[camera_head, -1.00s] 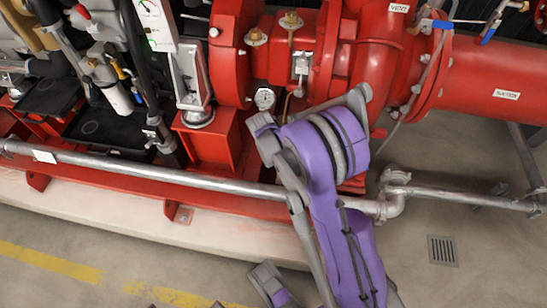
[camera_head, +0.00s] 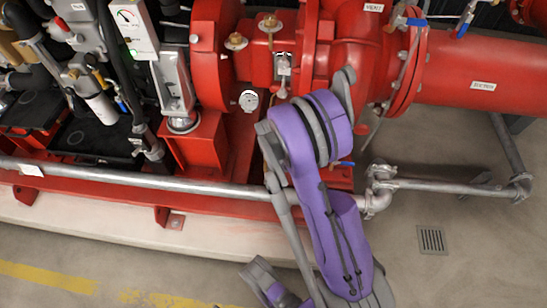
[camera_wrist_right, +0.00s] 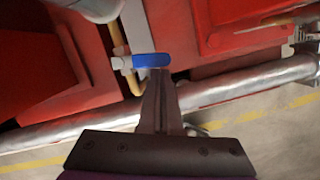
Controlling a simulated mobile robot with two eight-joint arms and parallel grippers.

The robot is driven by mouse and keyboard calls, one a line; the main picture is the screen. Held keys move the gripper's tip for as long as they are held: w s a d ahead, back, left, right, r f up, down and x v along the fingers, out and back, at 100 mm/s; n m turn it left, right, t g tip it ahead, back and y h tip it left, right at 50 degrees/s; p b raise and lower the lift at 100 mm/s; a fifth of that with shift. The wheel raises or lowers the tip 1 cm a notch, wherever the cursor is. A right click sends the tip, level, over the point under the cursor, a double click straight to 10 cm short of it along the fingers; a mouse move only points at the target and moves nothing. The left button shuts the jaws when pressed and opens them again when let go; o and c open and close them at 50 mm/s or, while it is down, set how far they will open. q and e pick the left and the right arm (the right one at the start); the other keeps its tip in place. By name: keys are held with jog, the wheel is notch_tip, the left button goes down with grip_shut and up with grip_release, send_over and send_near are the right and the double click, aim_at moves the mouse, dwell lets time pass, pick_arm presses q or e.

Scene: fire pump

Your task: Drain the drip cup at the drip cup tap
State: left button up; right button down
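The drip cup tap shows in the right wrist view as a blue lever handle (camera_wrist_right: 151,61) on a pale valve body, with a thin brass-coloured pipe (camera_wrist_right: 120,42) running through it. My right gripper (camera_wrist_right: 158,73) is shut, its fingers together, with the tips just below the handle; I cannot tell whether they touch it. In the head view a small blue piece (camera_head: 345,163) shows beside my purple right arm, which hides the right gripper. A pale rounded part (camera_wrist_right: 97,8) is cut off at the top of the wrist view; I cannot tell if it is the drip cup. My left gripper is not identifiable.
The red pump (camera_head: 340,40) and its red base stand behind my arm. A long silver pipe (camera_head: 130,180) runs along the front of the base, close below the tap. The red suction pipe (camera_head: 470,75) extends right. Open floor with a drain grate (camera_head: 431,239) lies in front.

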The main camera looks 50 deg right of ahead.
pick_arm(q)
jog(key=shift+r, duration=0.1)
pick_arm(e)
jog(key=shift+d, duration=0.4)
jog(key=shift+a, duration=0.1)
dwell(0.4)
